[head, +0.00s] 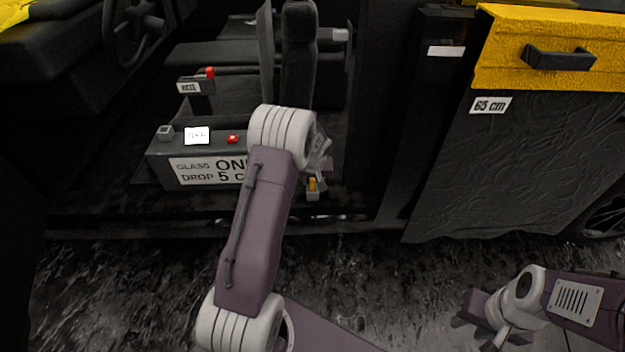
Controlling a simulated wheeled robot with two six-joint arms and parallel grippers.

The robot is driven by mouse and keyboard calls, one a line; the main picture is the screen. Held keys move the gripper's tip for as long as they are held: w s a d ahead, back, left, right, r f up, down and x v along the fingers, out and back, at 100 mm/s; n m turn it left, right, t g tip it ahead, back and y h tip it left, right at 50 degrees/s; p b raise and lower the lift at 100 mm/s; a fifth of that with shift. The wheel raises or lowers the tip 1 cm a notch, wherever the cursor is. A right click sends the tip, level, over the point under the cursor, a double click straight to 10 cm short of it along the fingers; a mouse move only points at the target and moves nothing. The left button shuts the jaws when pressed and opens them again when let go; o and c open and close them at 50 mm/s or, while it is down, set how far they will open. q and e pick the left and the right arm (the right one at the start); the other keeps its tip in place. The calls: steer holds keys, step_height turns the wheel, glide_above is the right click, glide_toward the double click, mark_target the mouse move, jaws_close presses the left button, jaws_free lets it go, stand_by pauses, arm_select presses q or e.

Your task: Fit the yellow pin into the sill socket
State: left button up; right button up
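The yellow pin (312,184) is a small bright piece at the car's door sill. It shows just above a small light grey block, which looks like the sill socket (313,196). I cannot tell whether the pin is inside the socket or only over it. My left gripper (318,180) is right at the pin, pointing down, partly hidden behind its own wrist. Its fingers are too small and covered to tell if they grip the pin. My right gripper (489,331) is low at the right over the ground, away from the sill, with its fingers apart and nothing seen between them.
A dark box labelled "GLASS DROP" (205,172) with a red button (232,139) stands inside the doorway, left of my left wrist. A seat (299,60) is behind. A yellow panel with a black handle (560,58) and dark sheet (520,165) are at right.

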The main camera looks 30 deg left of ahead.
arm_select(q)
steer(key=shift+r, duration=0.1)
steer(key=shift+r+p, duration=0.35)
steer(key=p+v, duration=0.4)
steer(key=v, duration=0.7)
steer(key=s+d+m+g+h, duration=0.1)
steer(key=s+d+m, duration=0.2)
steer(key=s+d, duration=0.3)
steer(key=s+d+m+g+h, duration=0.1)
steer(key=s+d+m, duration=0.2)
steer(key=s+d, duration=0.4)
steer(key=s+r, duration=0.1)
steer(key=s, duration=0.8)
steer(key=shift+g+h, duration=0.3)
steer(key=shift+g, duration=0.1)
